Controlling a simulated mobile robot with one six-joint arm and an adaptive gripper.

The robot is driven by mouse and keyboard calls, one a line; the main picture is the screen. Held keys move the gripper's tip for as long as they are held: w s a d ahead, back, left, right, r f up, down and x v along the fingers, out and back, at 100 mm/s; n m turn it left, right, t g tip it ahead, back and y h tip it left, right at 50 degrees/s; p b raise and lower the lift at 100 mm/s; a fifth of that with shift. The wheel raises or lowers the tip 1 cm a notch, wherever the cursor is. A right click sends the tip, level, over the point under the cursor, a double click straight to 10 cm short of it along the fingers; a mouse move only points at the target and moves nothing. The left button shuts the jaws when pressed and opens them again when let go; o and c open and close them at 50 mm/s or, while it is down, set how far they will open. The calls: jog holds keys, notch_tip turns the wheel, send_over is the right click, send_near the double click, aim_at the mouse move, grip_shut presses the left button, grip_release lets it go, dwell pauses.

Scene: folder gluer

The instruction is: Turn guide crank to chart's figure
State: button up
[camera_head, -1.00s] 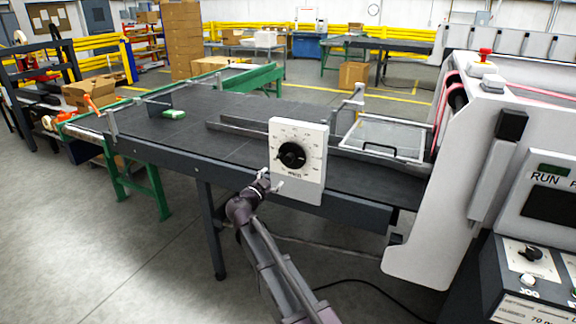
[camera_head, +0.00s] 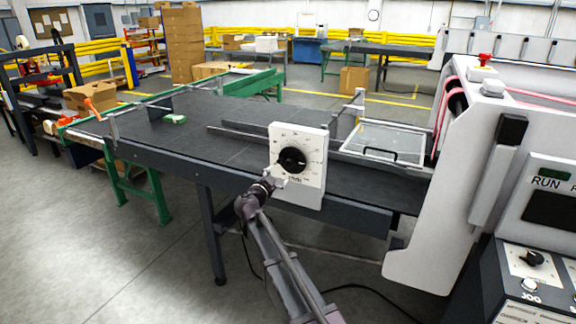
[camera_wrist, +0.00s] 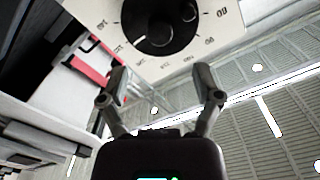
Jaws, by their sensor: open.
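The guide crank is a round black knob (camera_head: 292,160) on a white dial plate (camera_head: 312,182) with printed numbers, fixed at the side of the dark feed table. In the wrist view the black knob (camera_wrist: 160,22) fills the top middle, with a white pointer line and a small round handle on its face. My gripper (camera_head: 274,178) is just below and left of the knob in the head view. In the wrist view my gripper (camera_wrist: 162,80) has its two fingers spread, empty and apart from the knob. I cannot make out a chart with a figure.
The feed table (camera_head: 225,135) stretches behind the dial. A white machine housing (camera_head: 435,220) stands at the right, with a control panel (camera_head: 528,262) at the lower right edge. The grey floor (camera_head: 130,260) at the left front is clear.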

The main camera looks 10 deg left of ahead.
aim_at(287, 165)
jog(key=x, duration=0.9)
jog(key=shift+w, duration=0.1)
grip_shut()
